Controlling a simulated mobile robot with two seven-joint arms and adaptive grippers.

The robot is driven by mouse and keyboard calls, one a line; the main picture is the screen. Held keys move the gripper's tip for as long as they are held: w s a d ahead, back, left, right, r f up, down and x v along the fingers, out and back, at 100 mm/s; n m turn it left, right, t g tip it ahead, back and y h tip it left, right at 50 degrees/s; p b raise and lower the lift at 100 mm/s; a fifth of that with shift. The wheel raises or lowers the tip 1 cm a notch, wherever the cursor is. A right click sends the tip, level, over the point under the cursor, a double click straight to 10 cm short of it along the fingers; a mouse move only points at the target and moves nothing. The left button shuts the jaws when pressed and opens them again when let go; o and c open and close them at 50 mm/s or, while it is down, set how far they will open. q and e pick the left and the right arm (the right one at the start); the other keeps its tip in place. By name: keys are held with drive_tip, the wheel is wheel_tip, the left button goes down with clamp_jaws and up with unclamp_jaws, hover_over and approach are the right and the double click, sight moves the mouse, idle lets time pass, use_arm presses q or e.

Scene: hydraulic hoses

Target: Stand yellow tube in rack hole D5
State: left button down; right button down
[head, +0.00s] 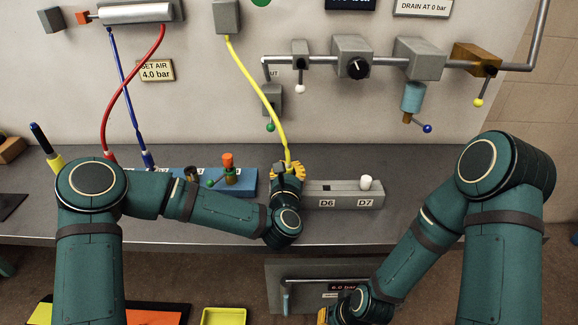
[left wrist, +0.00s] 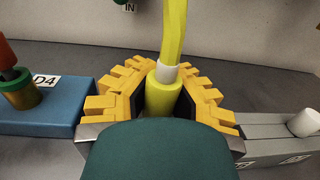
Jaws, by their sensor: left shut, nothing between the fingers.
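The yellow tube (head: 258,80) hangs from a grey block (head: 227,17) on the wall and runs down to my left gripper (head: 289,170). In the left wrist view its lower end, a yellow sleeve (left wrist: 163,93) under a pale collar, stands roughly upright. My left gripper (left wrist: 168,70) has its yellow fingers either side of this sleeve; I cannot see them pressing on it. The sleeve's bottom and hole D5 are hidden by the gripper. The rack shows a blue part (head: 165,181) with D4 and a grey part (head: 338,200) with D6 and D7. My right gripper (head: 323,316) is mostly cut off at the bottom.
A red hose (head: 134,90) and a blue hose (head: 124,85) run down to the left of the rack. An orange-topped fitting (head: 228,168) stands near D4, and a white peg (head: 366,183) near D7. The grey bench (head: 440,219) is clear to the right.

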use_arm(q)
drive_tip(key=shift+f, duration=1.4)
drive_tip(key=c, duration=1.1)
unclamp_jaws()
drive_tip(key=shift+o, duration=0.2)
drive_tip(key=s, duration=0.8)
drive_tip(key=s+a, duration=0.1)
drive_tip(key=s, duration=0.3)
